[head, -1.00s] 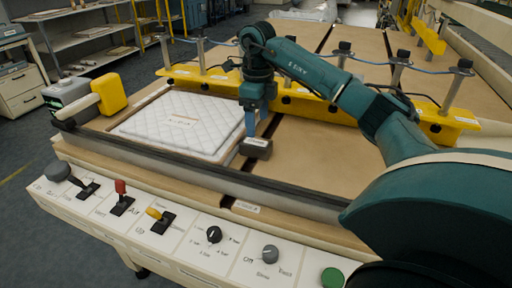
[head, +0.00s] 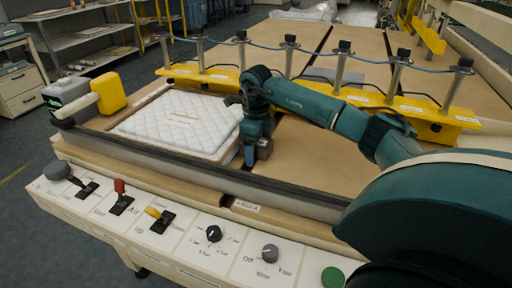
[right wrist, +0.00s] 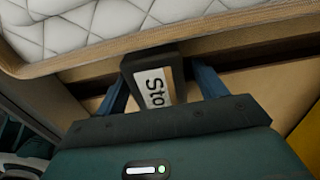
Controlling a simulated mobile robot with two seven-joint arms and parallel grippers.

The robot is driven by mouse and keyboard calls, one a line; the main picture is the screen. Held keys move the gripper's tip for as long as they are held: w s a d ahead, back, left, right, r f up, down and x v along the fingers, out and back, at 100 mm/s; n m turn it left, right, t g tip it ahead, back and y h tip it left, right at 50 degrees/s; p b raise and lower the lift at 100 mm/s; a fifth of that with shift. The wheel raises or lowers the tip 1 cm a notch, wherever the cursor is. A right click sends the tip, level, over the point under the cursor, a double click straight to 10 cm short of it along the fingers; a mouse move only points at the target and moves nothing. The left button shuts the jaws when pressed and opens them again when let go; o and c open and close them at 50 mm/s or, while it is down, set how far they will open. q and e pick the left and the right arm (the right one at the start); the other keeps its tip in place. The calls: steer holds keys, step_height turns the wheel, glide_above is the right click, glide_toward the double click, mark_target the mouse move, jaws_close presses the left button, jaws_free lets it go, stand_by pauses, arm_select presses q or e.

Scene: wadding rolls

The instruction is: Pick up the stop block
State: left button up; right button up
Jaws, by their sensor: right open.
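The stop block is a small dark block with a white label reading "Sto". In the right wrist view the stop block (right wrist: 151,72) stands between the two blue fingers of my right gripper (right wrist: 163,88), with a gap beside it. In the head view the stop block (head: 265,149) is partly hidden by my right gripper (head: 256,153), which is down around it at the slot in the table. The right gripper is open. My left gripper is not in view.
A quilted white pad (head: 175,122) in a wooden frame lies just left of the block. A yellow bar (head: 330,92) with several metal posts and a blue hose stands behind. A control panel (head: 185,225) with levers and knobs runs along the front.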

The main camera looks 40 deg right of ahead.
steer(key=shift+c, duration=0.5)
steer(key=shift+r, duration=0.1)
steer(key=c, duration=1.3)
